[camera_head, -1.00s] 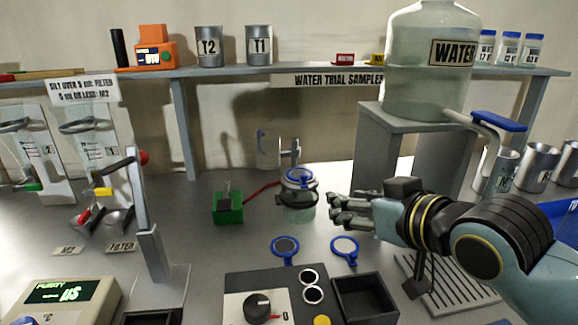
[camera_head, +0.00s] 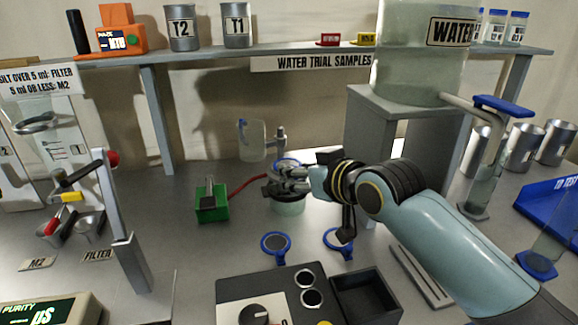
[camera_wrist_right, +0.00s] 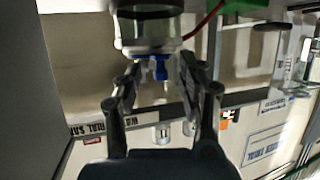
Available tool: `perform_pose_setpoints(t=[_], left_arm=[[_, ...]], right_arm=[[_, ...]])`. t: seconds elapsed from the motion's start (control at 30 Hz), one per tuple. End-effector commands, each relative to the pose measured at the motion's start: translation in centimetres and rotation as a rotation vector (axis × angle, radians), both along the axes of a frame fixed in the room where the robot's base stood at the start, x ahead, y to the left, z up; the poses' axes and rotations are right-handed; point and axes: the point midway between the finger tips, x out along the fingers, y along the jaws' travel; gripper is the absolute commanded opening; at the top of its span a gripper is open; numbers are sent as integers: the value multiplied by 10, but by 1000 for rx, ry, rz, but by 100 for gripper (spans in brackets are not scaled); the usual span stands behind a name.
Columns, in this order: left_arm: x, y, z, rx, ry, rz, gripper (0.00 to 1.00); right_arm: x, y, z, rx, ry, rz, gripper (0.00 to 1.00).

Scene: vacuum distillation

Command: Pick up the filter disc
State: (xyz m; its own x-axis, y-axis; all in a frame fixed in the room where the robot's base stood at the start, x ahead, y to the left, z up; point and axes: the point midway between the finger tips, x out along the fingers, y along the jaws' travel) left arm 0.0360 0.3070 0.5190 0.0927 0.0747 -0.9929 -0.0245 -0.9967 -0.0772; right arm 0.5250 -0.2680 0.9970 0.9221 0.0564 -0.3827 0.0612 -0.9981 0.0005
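A small glass filter vessel (camera_head: 289,204) stands mid-bench, with a blue piece (camera_head: 286,162) at its top. My right gripper (camera_head: 281,181) is at the top of this vessel and hides much of it. In the right wrist view the fingers (camera_wrist_right: 166,66) are spread, with the blue piece (camera_wrist_right: 159,69) between them; I see no grip on it. Two blue-ringed discs with tabs lie on the bench in front: one with a dark centre (camera_head: 276,244), one with a paler centre (camera_head: 337,240). I cannot tell which item is the filter disc. My left gripper is not in view.
A green box (camera_head: 212,204) with a red hose is left of the vessel. A control box (camera_head: 255,296) and black tray (camera_head: 365,297) stand in front. The water tank's grey stand (camera_head: 405,135) is at right.

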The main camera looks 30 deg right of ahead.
Motion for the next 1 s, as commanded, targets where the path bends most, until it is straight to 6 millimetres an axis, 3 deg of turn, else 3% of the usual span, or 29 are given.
perform_pose_setpoints(t=[0.1,0.33,0.63,1.0], left_arm=[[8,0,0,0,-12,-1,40],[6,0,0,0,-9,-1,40],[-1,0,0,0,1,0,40],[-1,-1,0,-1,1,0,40]], right_arm=[[9,1,-4,2,0,-1,40],[10,1,-5,1,0,0,40],[10,1,-5,1,0,0,0],[10,1,-4,0,0,0,0]])
